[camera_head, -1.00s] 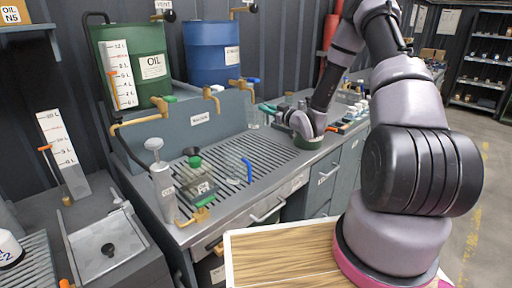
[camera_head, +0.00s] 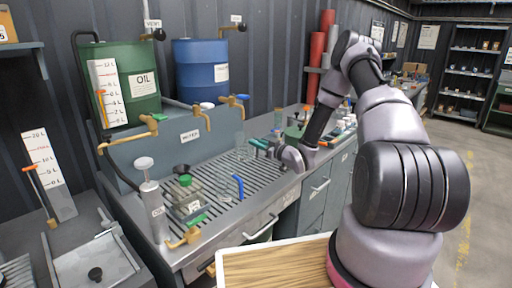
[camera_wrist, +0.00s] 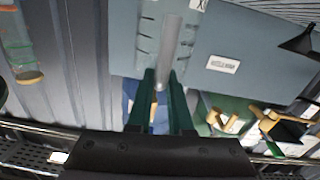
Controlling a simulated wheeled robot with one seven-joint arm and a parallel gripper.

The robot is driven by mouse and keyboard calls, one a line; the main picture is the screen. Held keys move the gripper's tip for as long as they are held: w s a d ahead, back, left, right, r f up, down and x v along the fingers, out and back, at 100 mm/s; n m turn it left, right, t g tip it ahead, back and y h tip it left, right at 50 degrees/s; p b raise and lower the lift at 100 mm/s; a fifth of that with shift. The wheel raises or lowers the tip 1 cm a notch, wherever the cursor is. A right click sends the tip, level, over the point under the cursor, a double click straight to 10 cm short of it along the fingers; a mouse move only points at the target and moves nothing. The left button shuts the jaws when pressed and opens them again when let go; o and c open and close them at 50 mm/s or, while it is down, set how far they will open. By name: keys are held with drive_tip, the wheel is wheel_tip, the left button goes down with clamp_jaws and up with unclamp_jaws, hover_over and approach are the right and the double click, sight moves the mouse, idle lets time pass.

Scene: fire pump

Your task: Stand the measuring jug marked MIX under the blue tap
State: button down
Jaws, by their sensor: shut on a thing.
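My gripper (camera_head: 259,146) is shut on a clear measuring jug (camera_head: 243,149), held over the back of the slatted drain bench. In the wrist view the jug (camera_wrist: 165,40) shows tick marks beyond the dark green fingers (camera_wrist: 162,105). A white label with an X shows at that view's top edge; the full marking cannot be read.
Brass taps (camera_head: 203,115) and (camera_head: 148,121) project to the left. A green-capped flask (camera_head: 187,194), a blue curved piece (camera_head: 239,187) and a pump (camera_head: 153,205) stand on the slatted bench (camera_head: 220,172). Another clear vessel (camera_head: 278,119) stands behind the gripper. Front-right slats are clear.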

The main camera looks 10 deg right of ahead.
drive_tip(key=shift+f, duration=0.8)
drive_tip(key=c, duration=0.8)
unclamp_jaws()
drive_tip(key=shift+c, duration=0.2)
